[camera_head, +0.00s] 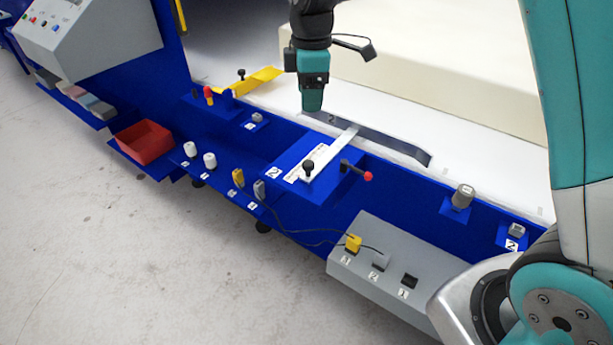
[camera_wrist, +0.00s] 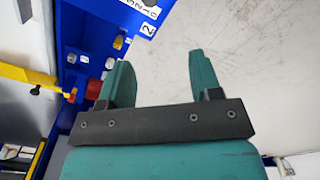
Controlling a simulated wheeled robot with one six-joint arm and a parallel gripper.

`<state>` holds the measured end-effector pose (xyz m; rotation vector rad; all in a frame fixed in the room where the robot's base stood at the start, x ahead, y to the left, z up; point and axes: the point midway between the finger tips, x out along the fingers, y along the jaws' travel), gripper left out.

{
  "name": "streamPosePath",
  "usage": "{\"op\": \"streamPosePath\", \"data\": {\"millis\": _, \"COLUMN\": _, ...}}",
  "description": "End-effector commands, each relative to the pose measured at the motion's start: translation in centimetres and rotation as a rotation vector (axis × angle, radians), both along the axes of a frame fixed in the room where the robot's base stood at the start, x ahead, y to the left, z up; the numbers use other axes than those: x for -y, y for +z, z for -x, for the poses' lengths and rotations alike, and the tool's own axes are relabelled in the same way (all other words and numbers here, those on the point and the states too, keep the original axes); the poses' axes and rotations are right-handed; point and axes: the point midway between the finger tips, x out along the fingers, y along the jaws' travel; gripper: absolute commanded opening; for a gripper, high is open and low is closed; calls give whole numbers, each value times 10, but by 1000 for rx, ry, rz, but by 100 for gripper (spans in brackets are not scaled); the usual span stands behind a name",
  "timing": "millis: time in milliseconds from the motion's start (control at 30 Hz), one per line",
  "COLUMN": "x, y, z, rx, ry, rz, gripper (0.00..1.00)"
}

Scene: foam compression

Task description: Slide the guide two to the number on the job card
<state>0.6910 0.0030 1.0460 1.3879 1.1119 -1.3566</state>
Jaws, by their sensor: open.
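Guide two is a dark grey plate (camera_head: 385,145) marked 2, standing along the near edge of the white bed. A pale slide bar (camera_head: 335,153) runs from it across the blue block, with a black knob (camera_head: 308,167) on its near end. A white scale strip (camera_head: 293,176) and a 2 label (camera_head: 274,172) lie beside the bar. A red-tipped lever (camera_head: 368,176) sticks out to its right. My gripper (camera_head: 312,108) hangs above the guide's left end, apart from the knob and lever. In the wrist view its fingers (camera_wrist: 159,78) are spread and empty. I cannot make out a job card.
A yellow guide (camera_head: 255,82) with a red-tipped lever (camera_head: 208,92) is to the left. A large cream foam block (camera_head: 450,60) lies behind. A red bin (camera_head: 145,141), white knobs and a grey socket box (camera_head: 390,270) with cables line the front.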

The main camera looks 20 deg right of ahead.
Motion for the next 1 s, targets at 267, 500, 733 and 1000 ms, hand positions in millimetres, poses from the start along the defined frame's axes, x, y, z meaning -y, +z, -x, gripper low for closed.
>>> {"op": "streamPosePath", "data": {"millis": 267, "x": 4, "y": -37, "z": -19, "rx": -9, "ry": 64, "rz": 25, "gripper": 58}}
{"op": "streamPosePath", "data": {"millis": 500, "x": 4, "y": -88, "z": -17, "rx": -12, "ry": 64, "rz": 24, "gripper": 58}}
{"op": "streamPosePath", "data": {"millis": 733, "x": 4, "y": -140, "z": -17, "rx": -12, "ry": 63, "rz": 23, "gripper": 58}}
{"op": "streamPosePath", "data": {"millis": 1000, "x": 3, "y": -182, "z": -18, "rx": -7, "ry": 63, "rz": 22, "gripper": 58}}
